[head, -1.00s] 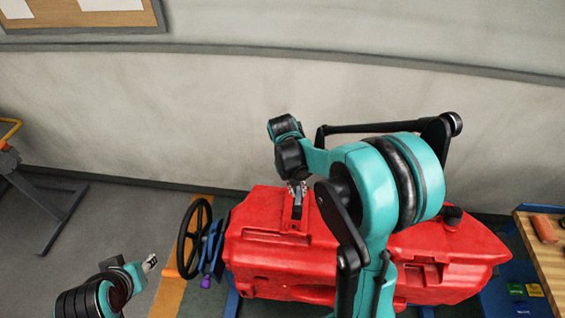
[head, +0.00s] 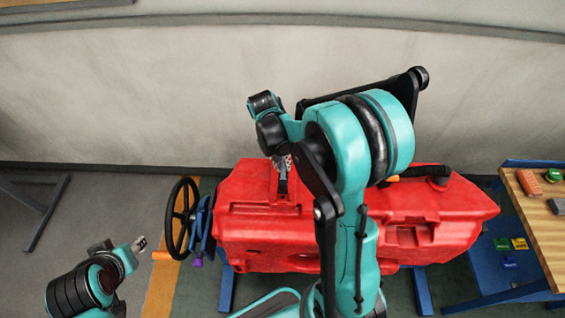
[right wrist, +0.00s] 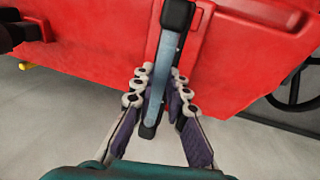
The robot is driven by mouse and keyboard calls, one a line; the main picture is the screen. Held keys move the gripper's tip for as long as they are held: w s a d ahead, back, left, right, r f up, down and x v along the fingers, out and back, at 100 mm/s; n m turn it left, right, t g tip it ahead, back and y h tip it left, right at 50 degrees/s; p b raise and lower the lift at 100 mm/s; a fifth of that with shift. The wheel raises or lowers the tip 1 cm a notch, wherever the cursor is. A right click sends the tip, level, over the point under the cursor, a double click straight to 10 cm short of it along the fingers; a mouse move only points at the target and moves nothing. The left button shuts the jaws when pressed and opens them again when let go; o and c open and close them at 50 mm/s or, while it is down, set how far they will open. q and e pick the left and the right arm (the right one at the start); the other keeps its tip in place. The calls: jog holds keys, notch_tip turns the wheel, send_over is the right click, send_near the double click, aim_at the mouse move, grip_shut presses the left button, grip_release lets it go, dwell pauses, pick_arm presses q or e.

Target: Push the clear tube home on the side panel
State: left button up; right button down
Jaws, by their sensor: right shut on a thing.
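The clear tube (right wrist: 162,75) is a translucent blue-grey strip with black ends and edges. In the right wrist view it runs at a slight slant across the red tank's side panel (right wrist: 95,55), its near end over the grey background. My right gripper (right wrist: 162,92) is shut on it, one finger on each side. In the head view the right gripper (head: 281,164) is at the tank's back left, with a small dark part of the tube (head: 283,186) below it. Whether the tube sits flush is unclear. My left gripper (head: 139,243) is away at the lower left; its jaw gap is too small to judge.
The red tank (head: 250,225) has a black steering wheel (head: 182,218) at its left end. A wooden table (head: 540,225) with small blocks stands at the right. A wall is close behind the tank. Floor is free at the left.

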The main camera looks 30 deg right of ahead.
dwell(0.3)
jog(key=shift+f+b, duration=0.65)
jog(key=shift+f, duration=0.05)
jog(key=shift+f, duration=0.15)
jog(key=shift+f+b, duration=0.5)
jog(key=shift+b, duration=0.15)
jog(key=shift+f+b, duration=0.5)
jog(key=shift+f+b, duration=0.35)
jog(key=shift+f, duration=0.05)
dwell(0.4)
jog(key=shift+s+r, duration=0.1)
jog(key=shift+r, duration=0.05)
dwell(0.4)
jog(key=c, duration=1)
grip_release()
